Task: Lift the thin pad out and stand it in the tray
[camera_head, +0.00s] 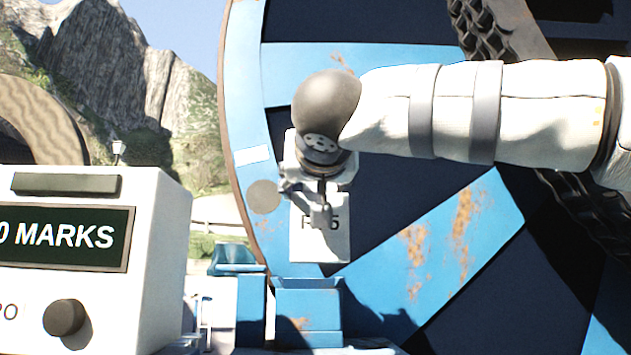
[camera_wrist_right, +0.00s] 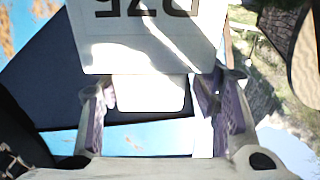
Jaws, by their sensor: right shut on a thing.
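My right gripper (camera_head: 318,205) comes in from the right, in front of the blue reel, with its fingers pointing down. In the right wrist view its two fingers (camera_wrist_right: 157,100) stand apart, with a pale, round-cornered flat piece (camera_wrist_right: 148,93) between them. I take this as the thin pad, and the gripper is shut on it. A white lettered plate (camera_head: 320,240) shows just below and behind the fingers; in the wrist view the plate (camera_wrist_right: 140,40) is upside down. A blue open-topped tray (camera_head: 308,309) stands below. My left gripper is not in view.
The large rusty blue reel (camera_head: 450,240) fills the right side, close behind my arm. A white box (camera_head: 150,235) with a dark sign and knob stands at left. A small round disc (camera_head: 264,197) shows left of the gripper. A small blue container (camera_head: 236,260) stands left of the tray.

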